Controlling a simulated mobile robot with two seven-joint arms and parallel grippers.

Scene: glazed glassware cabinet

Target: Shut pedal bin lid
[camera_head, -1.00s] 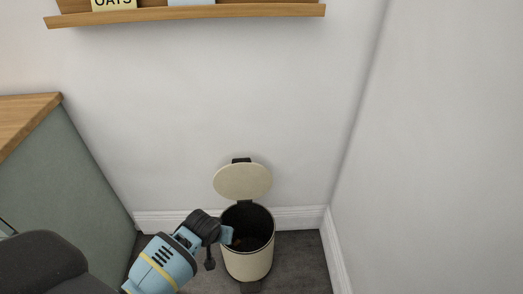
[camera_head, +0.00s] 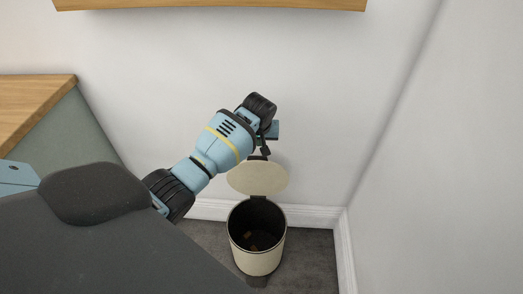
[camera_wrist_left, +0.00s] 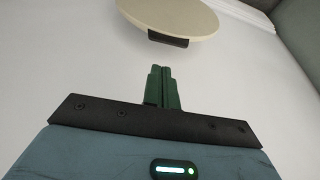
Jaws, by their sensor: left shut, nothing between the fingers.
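The cream pedal bin (camera_head: 256,258) stands on the dark floor near the wall corner. Its round lid (camera_head: 258,178) is open, raised upright at the back of the bin. A few small brownish bits show inside the bin. My left gripper (camera_head: 276,130) is shut and empty, above the lid in the head view and close to the wall. In the left wrist view the shut fingers (camera_wrist_left: 163,84) point toward the lid (camera_wrist_left: 172,16), apart from it, with a dark tab on the lid's edge. My right gripper is not in view.
A wooden shelf (camera_head: 210,4) runs along the wall at the top. A green cabinet with a wooden top (camera_head: 35,105) stands on the left. A side wall (camera_head: 450,180) with a white skirting board bounds the right.

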